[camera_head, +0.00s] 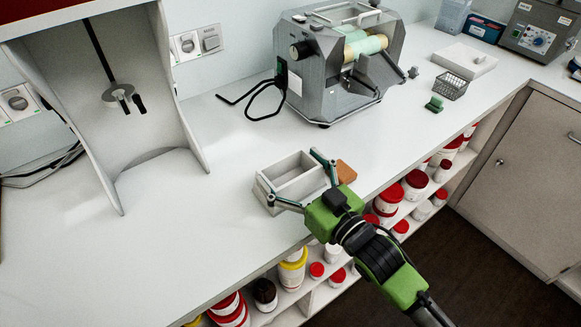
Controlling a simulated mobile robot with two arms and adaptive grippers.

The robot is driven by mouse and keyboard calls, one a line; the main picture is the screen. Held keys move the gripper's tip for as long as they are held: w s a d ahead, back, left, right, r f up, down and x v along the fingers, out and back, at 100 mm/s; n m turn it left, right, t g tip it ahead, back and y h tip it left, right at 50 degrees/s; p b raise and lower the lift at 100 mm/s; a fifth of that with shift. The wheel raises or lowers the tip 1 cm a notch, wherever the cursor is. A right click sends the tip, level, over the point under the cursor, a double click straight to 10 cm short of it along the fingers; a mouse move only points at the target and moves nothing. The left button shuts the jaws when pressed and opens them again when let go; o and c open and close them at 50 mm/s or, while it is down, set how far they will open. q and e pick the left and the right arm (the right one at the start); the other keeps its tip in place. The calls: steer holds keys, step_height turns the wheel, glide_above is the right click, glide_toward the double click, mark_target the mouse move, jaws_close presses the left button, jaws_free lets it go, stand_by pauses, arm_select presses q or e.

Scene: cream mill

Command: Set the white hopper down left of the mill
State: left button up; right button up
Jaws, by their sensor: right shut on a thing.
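The white hopper (283,188), an open box with a divider near one end, is at the front of the white counter, to the left and front of the mill. My right gripper (301,181) is shut on it, with one finger at the far right side and one along the near side. I cannot tell whether the hopper's underside touches the counter. The mill (329,75) is a grey metal machine with pale green and yellow rollers, standing at the back against the wall. My left gripper is not in view.
A brown block (346,172) lies just right of the hopper. A wire basket (450,86), a green piece (434,104) and a white tray (464,61) are right of the mill. A hood (190,120) stands at left. Counter between hood and hopper is clear. Jars fill shelves below.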

steer(key=o, duration=1.1)
steer(key=shift+c, duration=0.2)
steer(key=shift+r, duration=0.1)
steer(key=b+v, duration=0.1)
steer(key=v, duration=0.9)
steer(key=shift+s+d, duration=0.2)
steer(key=shift+s, duration=0.1)
steer(key=shift+s+d+b, duration=0.3)
steer(key=shift+s+d, duration=0.1)
steer(key=shift+s, duration=0.15)
